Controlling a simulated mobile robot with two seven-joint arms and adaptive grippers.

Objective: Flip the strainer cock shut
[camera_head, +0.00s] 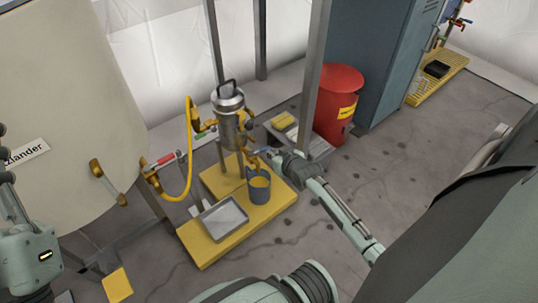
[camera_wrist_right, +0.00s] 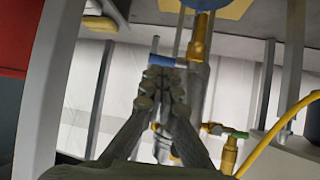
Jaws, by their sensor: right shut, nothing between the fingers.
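The strainer is a silver upright canister (camera_head: 229,118) with a black-handled lid, beside the big cream tank. Brass fittings join it, and a brass outlet hangs above a blue bucket (camera_head: 260,191) holding something yellow. A cock with a blue lever (camera_head: 264,150) sits low on the strainer's right side. My right gripper (camera_head: 277,158) is shut and empty right by this lever. In the right wrist view the blue lever (camera_wrist_right: 166,60) shows just past the closed fingertips (camera_wrist_right: 161,82); I cannot tell whether they touch. Only part of my left gripper (camera_head: 5,178) shows at the left edge.
A grey tray (camera_head: 224,218) lies on the yellow platform (camera_head: 205,252). A yellow hose (camera_head: 189,150) runs left of the strainer. Metal posts (camera_head: 314,80) stand close by the right gripper. A red bin (camera_head: 338,100) is behind.

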